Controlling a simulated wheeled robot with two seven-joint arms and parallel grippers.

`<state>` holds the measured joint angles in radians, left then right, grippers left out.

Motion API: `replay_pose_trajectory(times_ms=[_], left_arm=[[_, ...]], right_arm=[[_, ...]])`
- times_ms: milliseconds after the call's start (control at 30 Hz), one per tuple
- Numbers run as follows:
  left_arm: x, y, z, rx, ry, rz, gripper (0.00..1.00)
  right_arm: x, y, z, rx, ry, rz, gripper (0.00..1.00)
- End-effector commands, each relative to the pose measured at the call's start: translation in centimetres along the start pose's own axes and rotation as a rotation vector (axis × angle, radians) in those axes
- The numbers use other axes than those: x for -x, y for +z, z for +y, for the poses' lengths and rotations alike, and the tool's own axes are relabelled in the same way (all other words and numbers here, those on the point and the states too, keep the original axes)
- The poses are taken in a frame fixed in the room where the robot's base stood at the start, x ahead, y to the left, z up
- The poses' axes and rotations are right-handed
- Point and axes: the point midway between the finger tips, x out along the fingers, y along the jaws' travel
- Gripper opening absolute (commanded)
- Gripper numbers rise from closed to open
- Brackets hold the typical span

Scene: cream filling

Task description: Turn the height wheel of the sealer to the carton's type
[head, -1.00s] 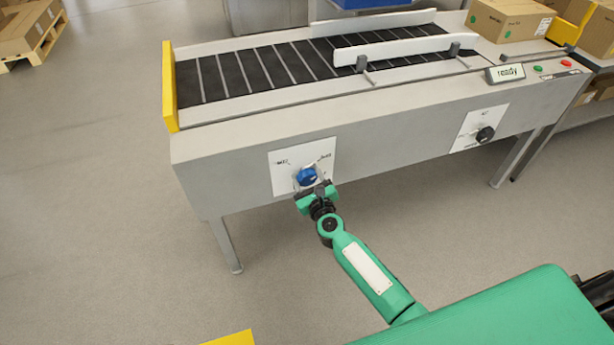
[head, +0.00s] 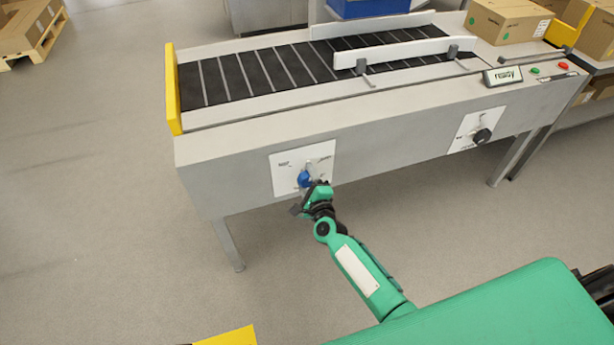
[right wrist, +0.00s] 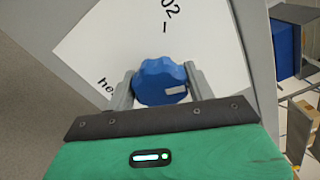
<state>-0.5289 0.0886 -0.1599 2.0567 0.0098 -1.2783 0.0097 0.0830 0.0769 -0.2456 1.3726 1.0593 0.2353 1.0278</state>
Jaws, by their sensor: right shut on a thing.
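The sealer (head: 225,170) is a long grey machine with a roller belt on top. A blue wheel (head: 304,179) sits on a white plate (head: 320,151) on its front side. My right gripper (head: 308,184) is shut on this wheel. In the right wrist view the fingers stand on both sides of the blue wheel (right wrist: 160,82), which has a white mark at its lower right. The plate there (right wrist: 90,45) shows "02" and the letters "he"; the rest is hidden. A carton (head: 508,20) with a green dot is on the right end. My left gripper is not in view.
A black knob (head: 482,136) sits on a second white plate further right. A small display (head: 503,75) and green and red buttons (head: 563,66) are on the top edge.

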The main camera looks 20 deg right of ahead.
Motion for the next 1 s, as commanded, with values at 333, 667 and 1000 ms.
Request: replay_pose_trajectory(times_ms=[333, 667, 1000], left_arm=[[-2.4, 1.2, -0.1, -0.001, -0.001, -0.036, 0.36], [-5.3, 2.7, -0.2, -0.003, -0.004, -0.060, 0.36], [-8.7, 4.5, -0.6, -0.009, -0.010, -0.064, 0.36]], right_arm=[[0.0, 0.1, 0.0, 0.330, 0.003, 0.000, 0.31], [0.0, 0.1, 0.1, 0.642, 0.002, 0.000, 0.31], [0.0, 0.0, 0.1, 0.943, 0.003, -0.001, 0.31]])
